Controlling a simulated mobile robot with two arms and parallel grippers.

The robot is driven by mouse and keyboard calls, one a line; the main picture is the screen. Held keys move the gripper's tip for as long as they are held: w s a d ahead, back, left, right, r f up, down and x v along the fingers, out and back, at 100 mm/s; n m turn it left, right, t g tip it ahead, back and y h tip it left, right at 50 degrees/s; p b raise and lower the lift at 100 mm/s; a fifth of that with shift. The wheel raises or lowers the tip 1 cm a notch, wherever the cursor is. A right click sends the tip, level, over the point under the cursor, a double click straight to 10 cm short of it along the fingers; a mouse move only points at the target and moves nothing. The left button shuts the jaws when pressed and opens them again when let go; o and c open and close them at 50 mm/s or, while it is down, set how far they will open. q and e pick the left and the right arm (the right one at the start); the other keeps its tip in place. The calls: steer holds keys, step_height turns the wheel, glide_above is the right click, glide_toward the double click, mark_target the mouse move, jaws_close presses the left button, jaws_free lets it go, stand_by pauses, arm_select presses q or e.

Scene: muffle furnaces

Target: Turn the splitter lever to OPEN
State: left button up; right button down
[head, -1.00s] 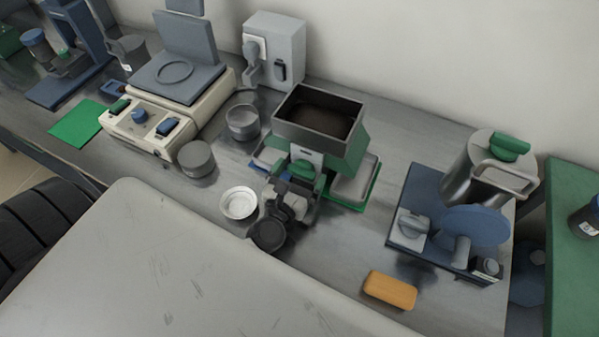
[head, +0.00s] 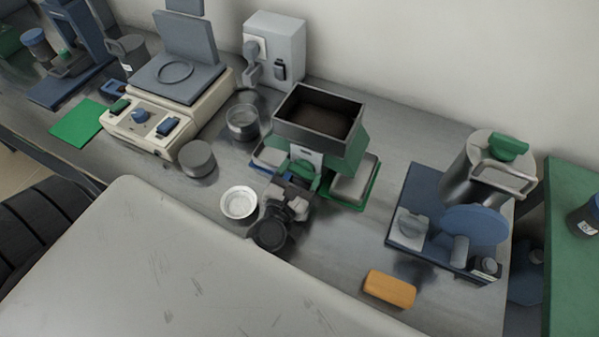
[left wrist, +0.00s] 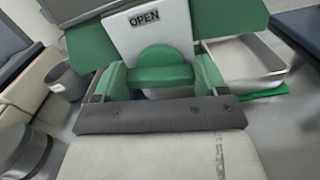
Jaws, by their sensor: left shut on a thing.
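The splitter (head: 345,150) stands mid-bench, a green body with a dark open hopper (head: 318,116) on top. Its white front plate (left wrist: 150,40) carries an "OPEN" label (left wrist: 144,17) in the left wrist view. Below the label is the green lever (left wrist: 158,78), its bar lying level across the picture under a rounded green hub. In the head view the lever (head: 304,181) is partly hidden by my left gripper (head: 294,191). That gripper is shut on the lever, with its fingers (left wrist: 158,82) at either side of the bar. My right gripper is not in view.
Pans (head: 352,182) flank the splitter's base. A white dish (head: 239,203) and grey cups (head: 197,158) stand to the left. A blue-based device (head: 425,215) with a metal jug and an orange block (head: 389,289) are to the right.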

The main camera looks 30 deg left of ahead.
arm_select(q)
steer(key=m+p, duration=0.1)
steer(key=m, duration=0.3)
steer(key=shift+m, duration=0.3)
steer(key=m+p, duration=0.1)
steer(key=m, duration=0.2)
steer(key=shift+d+m, duration=0.1)
steer(key=shift+m, duration=0.3)
steer(key=m+p, duration=0.1)
steer(key=m, duration=0.2)
steer(key=shift+f+m+p, duration=0.2)
steer(key=shift+m+p, duration=0.65)
steer(key=shift+m, duration=1.35)
steer(key=o, duration=0.9)
